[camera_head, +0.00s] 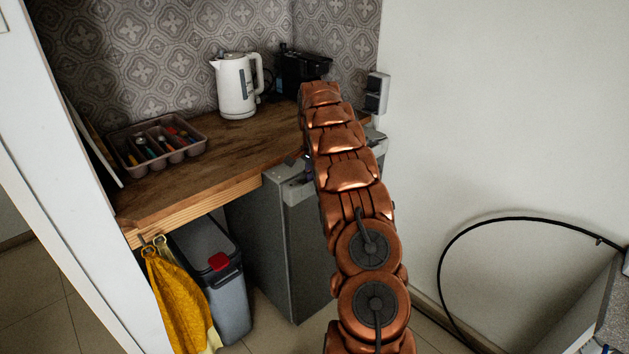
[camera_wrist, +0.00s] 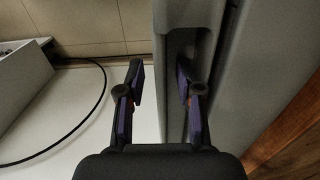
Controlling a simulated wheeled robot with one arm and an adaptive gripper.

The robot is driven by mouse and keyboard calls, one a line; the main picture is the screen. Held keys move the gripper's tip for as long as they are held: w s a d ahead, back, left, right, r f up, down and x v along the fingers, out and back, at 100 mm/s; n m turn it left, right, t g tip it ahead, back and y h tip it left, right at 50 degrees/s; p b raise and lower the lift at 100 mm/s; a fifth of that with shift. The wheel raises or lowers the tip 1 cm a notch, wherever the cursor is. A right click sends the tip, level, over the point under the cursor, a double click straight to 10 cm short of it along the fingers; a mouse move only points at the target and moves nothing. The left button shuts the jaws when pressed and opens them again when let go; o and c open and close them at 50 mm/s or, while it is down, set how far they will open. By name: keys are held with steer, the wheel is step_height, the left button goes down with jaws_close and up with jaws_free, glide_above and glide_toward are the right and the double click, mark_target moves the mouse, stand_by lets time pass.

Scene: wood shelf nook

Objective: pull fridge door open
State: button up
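The grey fridge (camera_head: 275,245) stands under the wooden counter in the head view. Its front is largely hidden behind my arm. In the wrist view, the fridge's grey edge strip (camera_wrist: 173,115) runs beside a dark handle recess (camera_wrist: 205,48). My gripper (camera_wrist: 160,72) is open. Its right finger is at the recess and its left finger is over the pale background, with the edge strip between them. Contact cannot be told. The door looks shut.
A wooden counter (camera_head: 225,165) bears a cutlery tray (camera_head: 160,160) and a white kettle (camera_head: 237,90). A grey bin (camera_head: 228,300) and a yellow cloth (camera_head: 178,300) are left of the fridge. A white wall (camera_head: 500,110) and a black cable (camera_head: 500,219) are on the right.

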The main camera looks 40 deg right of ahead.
jaws_close()
stand_by(0.6)
